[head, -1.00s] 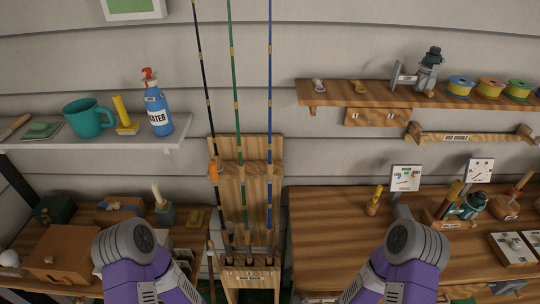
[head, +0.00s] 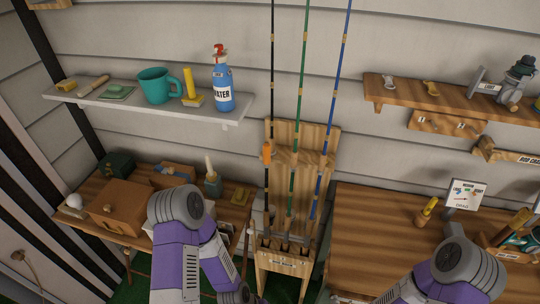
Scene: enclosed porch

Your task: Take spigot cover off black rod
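The black rod (head: 271,90) stands upright at the left of three rods in a wooden rack (head: 318,140). A small orange piece (head: 267,153), which looks like the spigot cover, sits on the black rod at the rack's upper crossbar. The green rod (head: 302,70) and the blue rod (head: 343,50) stand to its right. My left arm shows left of the rack's foot and my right arm at the lower right. Neither gripper can be made out in the head view.
A wooden workbench (head: 375,235) stands right of the rack, under a shelf (head: 440,100).

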